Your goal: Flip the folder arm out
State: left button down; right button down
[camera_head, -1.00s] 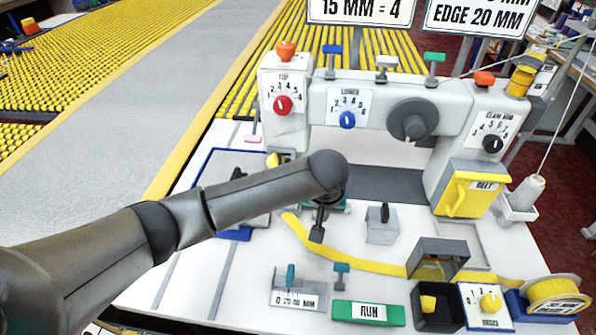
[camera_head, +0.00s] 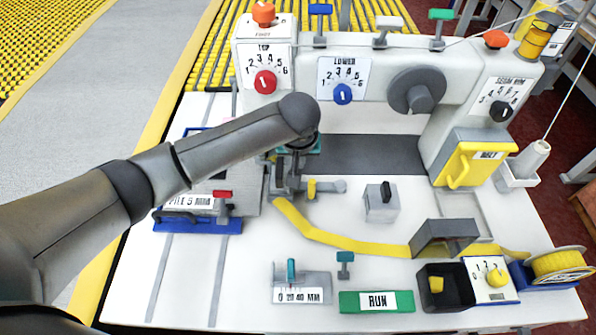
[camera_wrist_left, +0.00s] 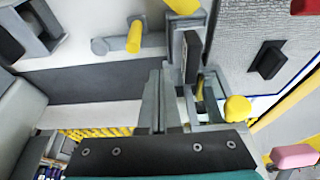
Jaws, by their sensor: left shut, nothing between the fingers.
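What looks like the folder arm is a short grey bar (camera_head: 329,187) with an upright yellow peg (camera_head: 311,189), lying on the white bed at the near end of the sewing head. The wrist view shows the same yellow peg (camera_wrist_left: 135,36) at the top, beyond the fingertips. My left gripper (camera_head: 294,175) is low beside the grey guide parts, just left of the peg, partly hidden by my wrist. In the wrist view my left gripper (camera_wrist_left: 163,78) is shut and empty, apart from the peg. My right gripper is not in view.
Yellow binding tape (camera_head: 345,240) runs across the bed to a dark guide box (camera_head: 445,238). A grey block (camera_head: 381,205) stands right of the peg. The pile plate (camera_head: 205,212) lies left. The green RUN bar (camera_head: 350,302) is at the front.

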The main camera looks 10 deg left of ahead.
pick_arm(q)
jog(key=b+x, duration=0.3)
jog(key=x, duration=0.7)
dwell(0.3)
